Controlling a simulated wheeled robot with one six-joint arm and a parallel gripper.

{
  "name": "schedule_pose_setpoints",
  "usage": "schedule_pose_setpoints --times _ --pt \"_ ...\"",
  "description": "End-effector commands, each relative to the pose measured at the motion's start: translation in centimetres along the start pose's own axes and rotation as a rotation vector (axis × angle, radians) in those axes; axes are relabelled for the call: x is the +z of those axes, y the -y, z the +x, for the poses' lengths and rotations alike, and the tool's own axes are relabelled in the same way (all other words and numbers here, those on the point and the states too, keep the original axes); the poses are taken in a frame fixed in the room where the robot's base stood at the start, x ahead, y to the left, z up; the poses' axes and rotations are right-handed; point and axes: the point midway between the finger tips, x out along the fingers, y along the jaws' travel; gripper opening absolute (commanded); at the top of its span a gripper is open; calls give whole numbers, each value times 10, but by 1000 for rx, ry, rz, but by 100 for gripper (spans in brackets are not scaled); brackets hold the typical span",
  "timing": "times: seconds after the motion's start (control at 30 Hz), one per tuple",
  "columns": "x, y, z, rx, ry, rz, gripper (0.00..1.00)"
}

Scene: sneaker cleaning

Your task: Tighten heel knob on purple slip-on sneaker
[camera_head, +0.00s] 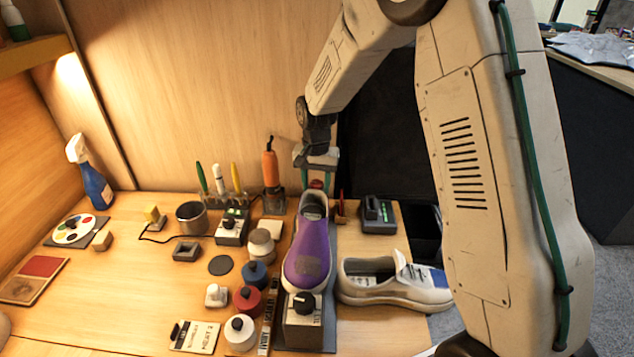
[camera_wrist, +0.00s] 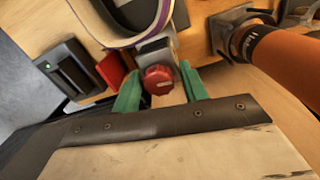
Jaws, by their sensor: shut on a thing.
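The purple slip-on sneaker (camera_head: 307,252) sits on a dark stand, its heel toward the back of the bench and its toe toward the front. Its sole edge and collar also show at the top of the wrist view (camera_wrist: 165,12). The red heel knob (camera_wrist: 158,79) is on a grey block behind the heel. It shows as a small red patch in the head view (camera_head: 317,184). My gripper (camera_wrist: 160,85) has its green fingers on either side of the knob and is shut on it. In the head view, my gripper (camera_head: 317,172) reaches down behind the heel.
A dark toe knob (camera_head: 304,302) stands at the front of the stand. A white sneaker (camera_head: 393,282) lies to the right. Jars, a metal cup (camera_head: 191,217) and brushes crowd the left. An orange-handled tool (camera_head: 270,165) stands close to my gripper; a dark device (camera_head: 379,214) is to the right.

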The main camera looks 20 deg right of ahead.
Motion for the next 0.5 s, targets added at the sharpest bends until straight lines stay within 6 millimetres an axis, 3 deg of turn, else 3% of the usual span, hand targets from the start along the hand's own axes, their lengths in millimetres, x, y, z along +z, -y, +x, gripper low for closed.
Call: schedule_pose_setpoints --times 0.17,0.5 --pt "-1 -1 0 0 19 187 28" --pt "-1 -1 0 0 25 246 30"
